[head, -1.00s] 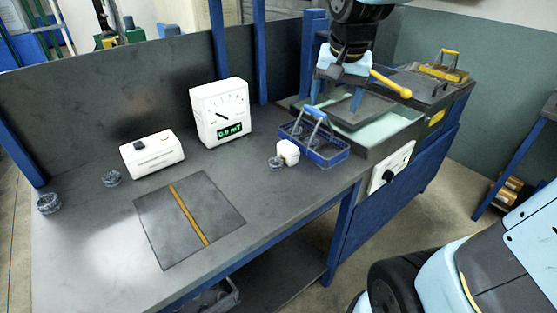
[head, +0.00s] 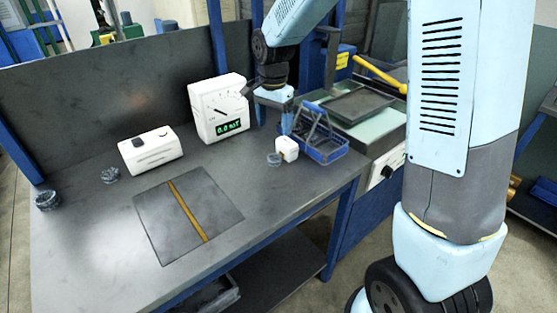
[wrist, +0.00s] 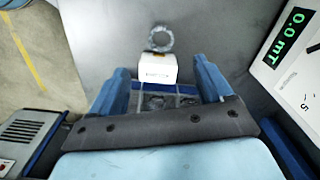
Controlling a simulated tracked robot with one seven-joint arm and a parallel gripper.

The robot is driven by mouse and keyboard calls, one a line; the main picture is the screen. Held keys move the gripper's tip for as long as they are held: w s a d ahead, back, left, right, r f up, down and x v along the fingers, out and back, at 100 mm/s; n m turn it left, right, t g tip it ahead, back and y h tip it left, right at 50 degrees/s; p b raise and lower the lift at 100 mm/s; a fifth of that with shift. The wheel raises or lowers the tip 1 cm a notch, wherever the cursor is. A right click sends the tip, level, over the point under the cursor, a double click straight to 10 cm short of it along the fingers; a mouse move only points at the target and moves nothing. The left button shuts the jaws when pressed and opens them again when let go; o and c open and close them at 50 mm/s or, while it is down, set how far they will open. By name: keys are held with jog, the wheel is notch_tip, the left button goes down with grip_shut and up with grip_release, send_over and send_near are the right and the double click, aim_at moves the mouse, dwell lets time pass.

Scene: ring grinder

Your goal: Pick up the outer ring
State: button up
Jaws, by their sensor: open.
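Several dark grey rings are in view, and I cannot tell which is the outer ring. One small ring (head: 274,159) lies flat on the bench beside a white block (head: 287,148). The wrist view shows that ring (wrist: 160,39) just beyond the labelled white block (wrist: 158,69). Two more rings stand at the bench's left, one at the far edge (head: 47,200) and one by the white box (head: 110,175). My gripper (head: 287,122) is above the blue basket (head: 325,148), near the white block. In the wrist view my gripper (wrist: 160,72) is open, its blue fingers apart, with nothing gripped.
The basket has raised handles and holds dark ring-like parts, partly hidden. A white meter (head: 220,108) with a green display stands close left of my gripper. A dark mat (head: 215,205) with a yellow stripe lies mid-bench. A machine with a tray (head: 358,104) is at the right.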

send_over(274, 154)
jog(key=s, duration=0.2)
notch_tip(274, 154, down, 7)
jog(key=shift+s+f, duration=0.1)
jog(key=shift+s, duration=0.05)
jog(key=shift+w+f, duration=0.2)
jog(key=shift+f, duration=1.05)
jog(key=shift+w+f, duration=0.15)
jog(key=shift+f, duration=1.1)
jog(key=shift+c, duration=0.4)
jog(key=c, duration=1.1)
